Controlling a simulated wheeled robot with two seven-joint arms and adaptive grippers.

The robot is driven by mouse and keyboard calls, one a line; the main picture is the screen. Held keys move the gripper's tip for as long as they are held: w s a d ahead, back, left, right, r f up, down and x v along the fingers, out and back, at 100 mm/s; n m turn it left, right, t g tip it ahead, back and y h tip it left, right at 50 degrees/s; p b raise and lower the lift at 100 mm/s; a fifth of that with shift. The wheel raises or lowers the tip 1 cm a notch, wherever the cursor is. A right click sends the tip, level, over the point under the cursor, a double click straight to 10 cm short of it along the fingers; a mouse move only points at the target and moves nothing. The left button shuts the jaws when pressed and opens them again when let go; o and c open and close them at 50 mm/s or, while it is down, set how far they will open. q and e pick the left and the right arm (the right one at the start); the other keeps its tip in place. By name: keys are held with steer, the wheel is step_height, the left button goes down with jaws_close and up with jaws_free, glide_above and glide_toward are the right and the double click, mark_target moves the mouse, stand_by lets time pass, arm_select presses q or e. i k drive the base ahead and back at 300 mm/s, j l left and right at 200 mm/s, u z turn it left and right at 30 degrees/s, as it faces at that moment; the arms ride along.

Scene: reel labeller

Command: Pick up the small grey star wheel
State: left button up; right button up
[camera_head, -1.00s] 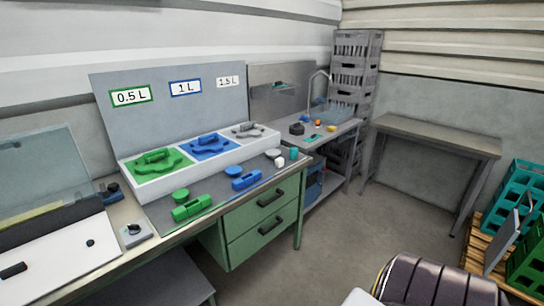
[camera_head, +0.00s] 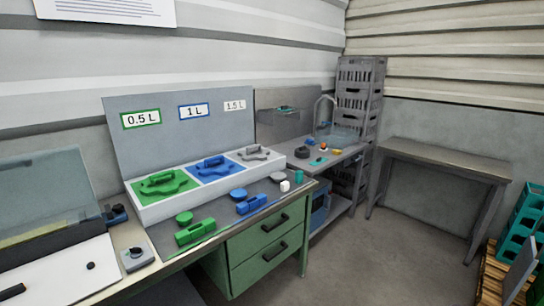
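The small grey star wheel (camera_head: 254,154) lies in the rightmost section of the white three-part tray (camera_head: 156,212), under the 1.5 L label (camera_head: 235,105). It is a flat lobed grey part with a darker raised piece on top. A larger green star wheel (camera_head: 162,185) lies in the left section and a blue star wheel (camera_head: 215,169) in the middle one. Neither of my grippers shows in the view.
Green parts (camera_head: 195,232), blue parts (camera_head: 251,205) and small grey, white and teal pieces lie on the bench in front of the tray. Green drawers (camera_head: 265,240) are below. A sink bench (camera_head: 340,155) stands right of it. An empty grey table (camera_head: 440,155) is at the right. Floor between is clear.

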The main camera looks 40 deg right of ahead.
mark_target(255, 152)
steer(key=z, duration=1)
steer(key=k+u, duration=0.1)
steer(key=u, duration=1.65)
steer(key=z, duration=1.3)
